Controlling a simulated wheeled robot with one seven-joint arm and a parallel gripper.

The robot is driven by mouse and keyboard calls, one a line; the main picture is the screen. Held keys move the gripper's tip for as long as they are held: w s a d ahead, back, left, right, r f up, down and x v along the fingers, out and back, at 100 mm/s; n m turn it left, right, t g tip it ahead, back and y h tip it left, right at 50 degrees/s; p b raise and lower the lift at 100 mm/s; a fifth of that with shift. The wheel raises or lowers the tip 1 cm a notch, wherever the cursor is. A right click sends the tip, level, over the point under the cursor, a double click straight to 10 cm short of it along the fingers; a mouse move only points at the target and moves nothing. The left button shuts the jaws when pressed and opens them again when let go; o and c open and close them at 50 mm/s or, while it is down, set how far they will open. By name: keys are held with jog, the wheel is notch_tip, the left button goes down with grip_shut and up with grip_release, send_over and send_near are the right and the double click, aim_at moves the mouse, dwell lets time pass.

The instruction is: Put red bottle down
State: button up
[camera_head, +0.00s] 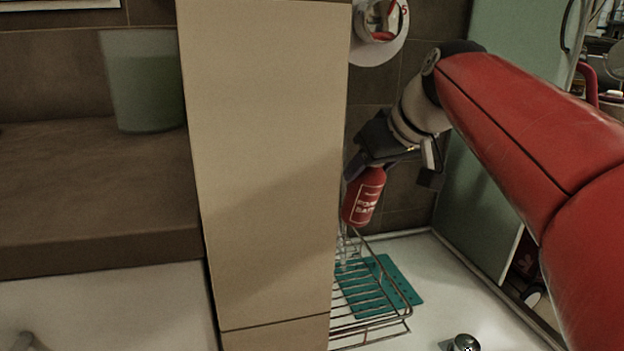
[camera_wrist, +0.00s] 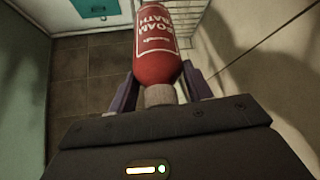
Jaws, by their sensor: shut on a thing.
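The red bottle (camera_head: 364,198), with white lettering, hangs from my gripper (camera_head: 372,166) in the head view, tilted slightly, above a wire rack (camera_head: 405,315). In the wrist view the red bottle (camera_wrist: 157,42) extends away from my gripper (camera_wrist: 160,92), with its pale neck between the two purple-grey fingers. My gripper is shut on the bottle near its neck.
A teal mat (camera_head: 403,288) lies at the rack on a white surface, with a metal knob (camera_head: 464,343) in front. A tall beige panel (camera_head: 265,150) stands close left of the bottle. A green panel (camera_head: 480,150) stands behind my arm. A greenish glass (camera_head: 145,85) stands on the brown ledge (camera_head: 80,180).

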jog(key=w+a+f+g, duration=0.1)
jog(key=w+a+f, duration=0.1)
jog(key=w, duration=0.2)
jog(key=w+a+f+g+h, duration=0.1)
jog(key=w+f, duration=0.1)
jog(key=w, duration=0.3)
jog(key=w+a+f+g+p, duration=0.1)
jog(key=w+a+f, duration=0.1)
jog(key=w, duration=0.2)
jog(key=shift+w+a+f, duration=0.15)
jog(key=shift+a+f, duration=0.2)
jog(key=shift+f, duration=0.05)
jog(key=shift+f, duration=0.15)
jog(key=o, duration=1.4)
